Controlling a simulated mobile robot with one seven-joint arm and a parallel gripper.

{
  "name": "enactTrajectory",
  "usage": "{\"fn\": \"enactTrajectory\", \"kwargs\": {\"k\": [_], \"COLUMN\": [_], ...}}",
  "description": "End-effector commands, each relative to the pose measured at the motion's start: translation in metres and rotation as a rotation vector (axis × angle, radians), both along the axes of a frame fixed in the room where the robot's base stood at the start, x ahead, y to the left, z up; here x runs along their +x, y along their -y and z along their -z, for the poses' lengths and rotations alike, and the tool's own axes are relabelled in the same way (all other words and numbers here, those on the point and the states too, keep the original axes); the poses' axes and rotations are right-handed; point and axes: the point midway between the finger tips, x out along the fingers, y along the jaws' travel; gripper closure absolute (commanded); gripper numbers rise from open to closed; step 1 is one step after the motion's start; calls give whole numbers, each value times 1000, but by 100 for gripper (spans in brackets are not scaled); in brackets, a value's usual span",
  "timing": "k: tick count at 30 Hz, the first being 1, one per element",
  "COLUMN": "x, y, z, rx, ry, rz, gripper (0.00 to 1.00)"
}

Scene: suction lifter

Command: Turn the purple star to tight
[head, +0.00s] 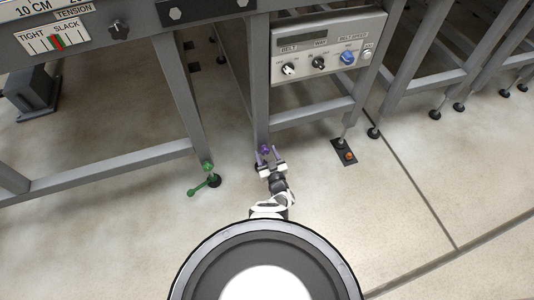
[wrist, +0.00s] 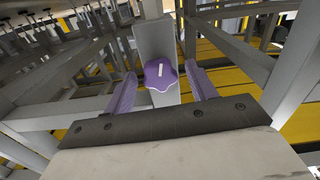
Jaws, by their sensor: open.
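The purple star (wrist: 161,76) is a lobed knob with a white line mark on its face, mounted on a grey post (wrist: 155,45). In the head view it shows small at the lower part of the frame leg, the star (head: 265,150) just beyond my fingertips. My gripper (head: 269,157) is open, its purple fingers pointing at the star. In the wrist view my gripper (wrist: 161,88) has one finger on each side of the star, with gaps to both. I cannot tell how deep the star lies between the fingers. The white mark is tilted slightly from upright.
A tension gauge (head: 54,42) marked TIGHT and SLACK shows at the upper left, beside a black knob (head: 118,29). A belt control panel (head: 328,52) hangs above right.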

Motion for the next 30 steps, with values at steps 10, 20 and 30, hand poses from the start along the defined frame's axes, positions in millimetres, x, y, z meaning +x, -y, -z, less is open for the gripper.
{"fn": "enactTrajectory", "kwargs": {"k": [10,20,30], "x": [0,0,0], "y": [0,0,0], "z": [0,0,0], "rx": [0,25,214], "ry": [0,-8,-70], "rz": [0,-1,-2], "gripper": [80,88,88]}}
